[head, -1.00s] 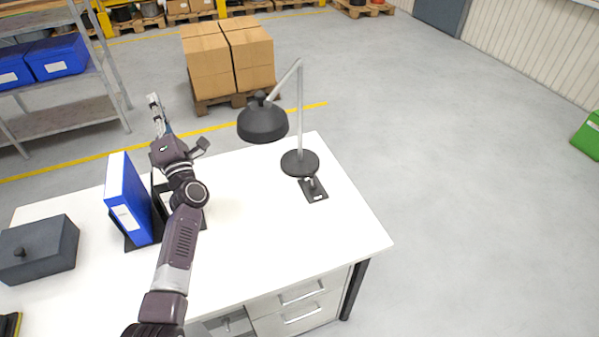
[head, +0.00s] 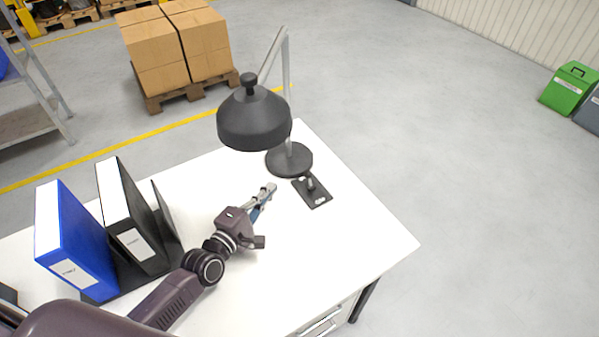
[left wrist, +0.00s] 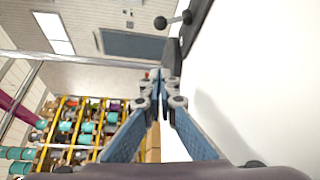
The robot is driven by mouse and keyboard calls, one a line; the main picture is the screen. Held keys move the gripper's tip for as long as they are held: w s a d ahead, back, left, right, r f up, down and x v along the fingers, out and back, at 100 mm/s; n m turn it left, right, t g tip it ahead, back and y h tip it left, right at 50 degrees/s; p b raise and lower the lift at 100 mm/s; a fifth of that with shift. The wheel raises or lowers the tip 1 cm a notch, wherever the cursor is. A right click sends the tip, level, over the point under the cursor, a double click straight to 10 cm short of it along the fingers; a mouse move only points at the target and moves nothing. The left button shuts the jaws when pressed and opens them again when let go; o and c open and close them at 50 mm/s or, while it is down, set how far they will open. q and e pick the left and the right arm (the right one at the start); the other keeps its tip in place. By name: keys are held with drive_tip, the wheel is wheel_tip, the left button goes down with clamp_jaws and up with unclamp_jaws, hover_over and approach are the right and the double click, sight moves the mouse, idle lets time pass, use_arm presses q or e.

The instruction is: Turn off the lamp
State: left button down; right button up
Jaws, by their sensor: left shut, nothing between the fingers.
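The black desk lamp (head: 254,122) stands at the far corner of the white table, its shade hanging from a grey jointed arm above a round black base (head: 289,160). Beside the base lies a dark switch plate (head: 313,191) with a short upright toggle lever. In the left wrist view the lever (left wrist: 173,20) with its dark ball end shows beyond the fingertips. My left gripper (head: 268,191) is shut and empty, low over the table, left of the plate and apart from it. I cannot tell whether the lamp is lit. My right gripper is out of view.
A blue binder (head: 73,245) and a black binder (head: 130,215) stand in a holder on the left of the white table (head: 360,250). Boxes on a pallet (head: 175,50) are on the floor behind.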

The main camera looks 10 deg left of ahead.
sight(289, 174)
use_arm(q)
drive_tip(key=shift+s+d+f, duration=0.1)
drive_tip(key=shift+f, duration=0.1)
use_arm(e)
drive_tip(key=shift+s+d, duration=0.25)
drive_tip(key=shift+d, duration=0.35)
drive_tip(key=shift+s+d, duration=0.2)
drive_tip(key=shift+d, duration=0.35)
use_arm(q)
drive_tip(key=x, duration=1)
drive_tip(key=shift+w+r, duration=0.1)
drive_tip(key=shift+w, duration=0.15)
drive_tip(key=s+d+p, duration=0.1)
drive_tip(key=s+d+r+p, duration=0.1)
drive_tip(key=shift+s+d+p, duration=0.15)
drive_tip(key=shift+d+p, duration=0.15)
drive_tip(key=shift+d, duration=0.1)
drive_tip(key=shift+s+d, duration=0.15)
drive_tip(key=shift+d, duration=0.05)
drive_tip(key=shift+f, duration=0.1)
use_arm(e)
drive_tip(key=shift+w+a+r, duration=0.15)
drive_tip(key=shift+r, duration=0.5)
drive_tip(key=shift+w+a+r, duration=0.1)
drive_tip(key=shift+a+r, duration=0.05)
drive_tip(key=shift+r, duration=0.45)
